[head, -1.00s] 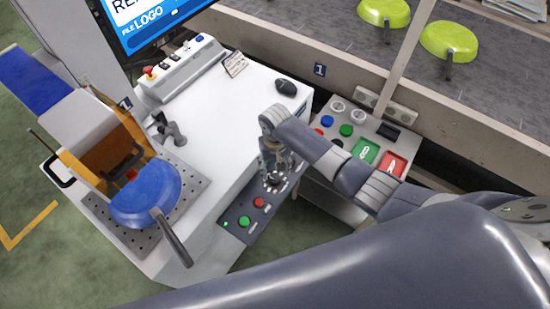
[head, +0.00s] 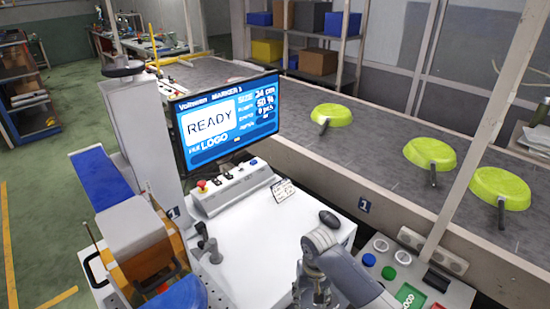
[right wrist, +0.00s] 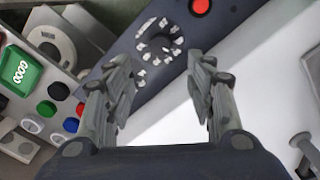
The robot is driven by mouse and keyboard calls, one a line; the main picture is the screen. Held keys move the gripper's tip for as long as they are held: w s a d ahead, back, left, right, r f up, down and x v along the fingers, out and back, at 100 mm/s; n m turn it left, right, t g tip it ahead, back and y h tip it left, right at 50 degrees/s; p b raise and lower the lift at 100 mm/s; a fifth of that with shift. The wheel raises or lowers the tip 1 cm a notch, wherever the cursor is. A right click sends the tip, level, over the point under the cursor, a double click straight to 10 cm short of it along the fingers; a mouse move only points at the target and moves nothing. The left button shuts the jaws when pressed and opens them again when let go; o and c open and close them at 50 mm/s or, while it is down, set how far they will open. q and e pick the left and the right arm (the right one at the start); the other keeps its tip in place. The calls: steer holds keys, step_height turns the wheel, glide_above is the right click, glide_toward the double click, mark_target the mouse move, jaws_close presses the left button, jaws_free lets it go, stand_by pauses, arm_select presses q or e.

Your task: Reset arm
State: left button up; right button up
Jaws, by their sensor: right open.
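My right arm comes in from the lower right in the head view. My right gripper (head: 322,293) hangs down at the bottom edge there, beside the white worktable (head: 265,255), with its tips partly cut off. In the right wrist view the gripper (right wrist: 163,75) is open, its two fingers apart with nothing between them. Below it lie a dark control panel with a red button (right wrist: 201,6) and a white surface. My left gripper is not in view.
A blue pan (head: 185,293) is partly visible at the marking machine. Green pans (head: 430,154) lie on the conveyor (head: 380,150). A monitor (head: 228,118) reads READY. A button box (head: 395,262) stands right of the table.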

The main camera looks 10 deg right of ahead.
steer(key=s+a+n+t+y, duration=0.2)
steer(key=s+a, duration=0.1)
steer(key=s, duration=1)
steer(key=s+d+r+t+h, duration=0.2)
steer(key=s+d+r, duration=0.6)
steer(key=s, duration=0.4)
step_height(320, 180, down, 31)
steer(key=s+g+b, duration=0.2)
steer(key=s+d+f+b, duration=0.1)
steer(key=s+f, duration=0.7)
steer(key=s+d+f+n+g, duration=0.1)
steer(key=s+d+f, duration=0.1)
steer(key=s+f, duration=0.6)
steer(key=shift+d+b, duration=0.3)
steer(key=shift+b, duration=0.05)
steer(key=shift+s+f, duration=0.1)
